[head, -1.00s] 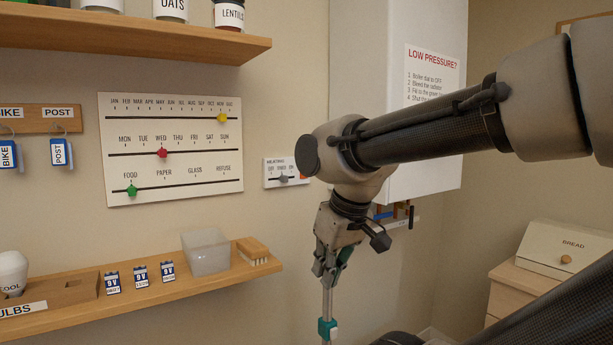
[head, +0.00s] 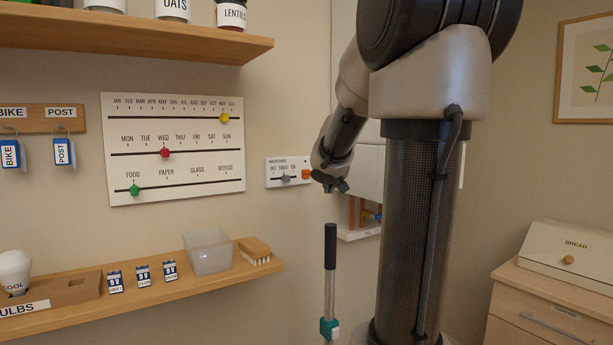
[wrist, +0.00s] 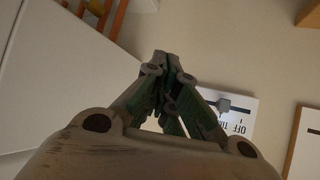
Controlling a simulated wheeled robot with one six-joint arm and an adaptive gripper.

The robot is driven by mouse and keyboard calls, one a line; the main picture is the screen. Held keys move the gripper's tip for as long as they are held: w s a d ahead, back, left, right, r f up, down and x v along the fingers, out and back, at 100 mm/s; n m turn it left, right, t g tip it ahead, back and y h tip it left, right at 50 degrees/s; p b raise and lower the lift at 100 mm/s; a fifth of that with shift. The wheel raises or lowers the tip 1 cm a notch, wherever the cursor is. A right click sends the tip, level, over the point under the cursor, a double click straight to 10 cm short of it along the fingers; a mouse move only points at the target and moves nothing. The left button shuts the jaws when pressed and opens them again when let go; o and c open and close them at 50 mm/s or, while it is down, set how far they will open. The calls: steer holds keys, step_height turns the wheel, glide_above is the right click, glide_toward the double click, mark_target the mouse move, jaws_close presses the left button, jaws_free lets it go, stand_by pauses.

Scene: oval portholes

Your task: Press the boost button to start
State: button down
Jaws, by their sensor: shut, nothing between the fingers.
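The white heating panel (head: 287,172) is on the wall right of the calendar board. It has a grey slider knob (head: 286,178) on the OFF–TIMED–ON scale and an orange button (head: 306,174) at its right end; the button's label is too small to read. In the wrist view the panel (wrist: 240,116) appears turned, with its grey knob (wrist: 224,106) right of my fingers; the orange button is not visible there. My gripper (wrist: 163,58) is shut and empty, its fingertips in front of the wall.
A pole (head: 330,255) with a black grip and teal clip stands below my wrist. The white boiler (head: 369,180) is behind my arm. A shelf (head: 230,282) with a clear bin (head: 208,252) lies below the panel. The wall directly beneath the panel is clear.

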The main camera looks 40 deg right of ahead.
mark_target(310, 177)
steer(key=shift+w+d, duration=0.2)
steer(key=shift+w, duration=4.15)
steer(key=shift+w, duration=0.1)
steer(key=shift+w, duration=0.3)
steer(key=shift+w, duration=0.4)
steer(key=shift+s, duration=0.8)
